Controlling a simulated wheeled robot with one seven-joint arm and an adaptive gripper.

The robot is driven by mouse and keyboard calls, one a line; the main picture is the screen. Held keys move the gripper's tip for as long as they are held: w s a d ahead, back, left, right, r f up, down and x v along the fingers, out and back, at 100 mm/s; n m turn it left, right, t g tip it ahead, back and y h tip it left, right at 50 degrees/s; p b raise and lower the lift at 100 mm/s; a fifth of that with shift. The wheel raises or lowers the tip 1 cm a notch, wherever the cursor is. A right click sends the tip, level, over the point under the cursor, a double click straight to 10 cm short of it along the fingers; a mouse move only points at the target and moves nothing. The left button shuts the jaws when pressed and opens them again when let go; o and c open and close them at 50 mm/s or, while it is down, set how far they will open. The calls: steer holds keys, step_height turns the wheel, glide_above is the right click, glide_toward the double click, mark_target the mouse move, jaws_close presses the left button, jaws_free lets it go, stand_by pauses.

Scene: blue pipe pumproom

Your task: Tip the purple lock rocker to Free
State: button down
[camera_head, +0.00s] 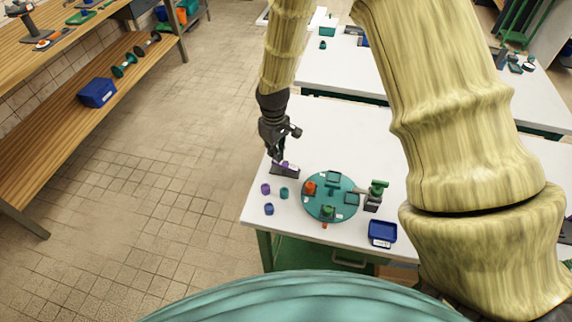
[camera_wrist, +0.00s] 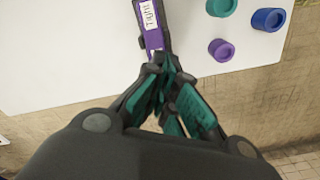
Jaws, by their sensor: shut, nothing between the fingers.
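The purple lock rocker (camera_head: 286,165) sits on a dark base (camera_head: 284,173) near the left edge of the white table (camera_head: 350,135). In the wrist view the purple rocker (camera_wrist: 152,36) carries a white label that seems to read "Tight". My gripper (camera_head: 279,159) is shut and empty, with its fingertips right at the rocker. In the wrist view the shut fingertips (camera_wrist: 168,62) overlap the near end of the rocker. I cannot tell whether they touch it. The rest of the rocker's near end and any Free label are hidden.
A purple knob (camera_head: 265,188), a teal knob (camera_head: 284,193) and a blue knob (camera_head: 269,209) stand close in front of the rocker. A round teal turntable (camera_head: 318,207) with several parts is to the right. A blue tray (camera_head: 382,232) stands near the front edge.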

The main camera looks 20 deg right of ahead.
mark_target(276, 162)
steer(key=shift+f+b, duration=0.65)
steer(key=shift+f, duration=0.85)
steer(key=shift+s+f, duration=0.25)
steer(key=shift+s, duration=0.05)
steer(key=shift+r, duration=0.1)
steer(key=shift+w+r+p, duration=0.15)
steer(key=shift+r+p, duration=0.8)
steer(key=shift+r, duration=0.25)
steer(key=shift+w+r+p, duration=0.1)
steer(key=shift+r+p, duration=0.8)
steer(key=shift+r, duration=0.3)
steer(key=shift+r+p, duration=1.25)
steer(key=shift+r, duration=0.65)
